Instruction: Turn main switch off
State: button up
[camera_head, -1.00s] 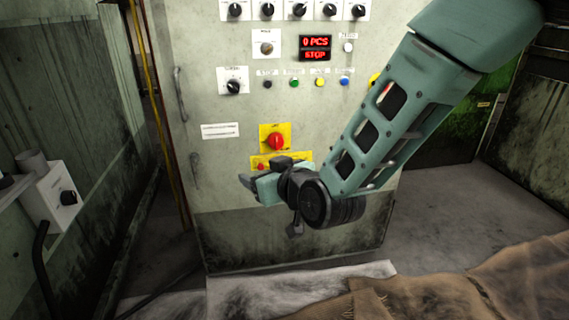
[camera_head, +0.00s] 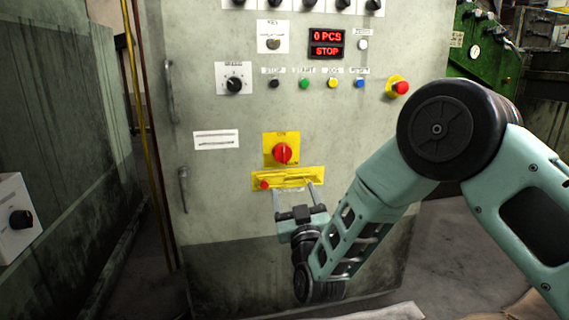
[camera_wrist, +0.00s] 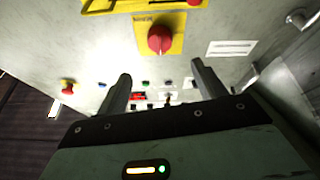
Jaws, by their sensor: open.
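The main switch (camera_head: 282,153) is a red rotary knob on a yellow plate on the grey-green cabinet front. It also shows in the wrist view (camera_wrist: 160,39), at the top centre, beyond the fingers. My gripper (camera_head: 295,188) is open, with its two fingers pointing up at the panel just below the switch, in front of the lower edge of a second yellow plate (camera_head: 288,179). Nothing is between the fingers. In the wrist view the fingers (camera_wrist: 158,80) stand wide apart, clear of the knob. I cannot tell whether the fingertips touch the panel.
A red display (camera_head: 326,44) reads "0 PCS" and "STOP". Below it are small coloured buttons and a speed dial (camera_head: 233,85). A red emergency button (camera_head: 399,87) sits at the right. Door handles (camera_head: 183,188) stick out on the left. Green machinery (camera_head: 472,48) stands behind at right.

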aim_at(284, 157)
jog(key=b+x, duration=0.3)
jog(key=x, duration=1)
jog(key=shift+a+r, duration=0.1)
jog(key=c, duration=1)
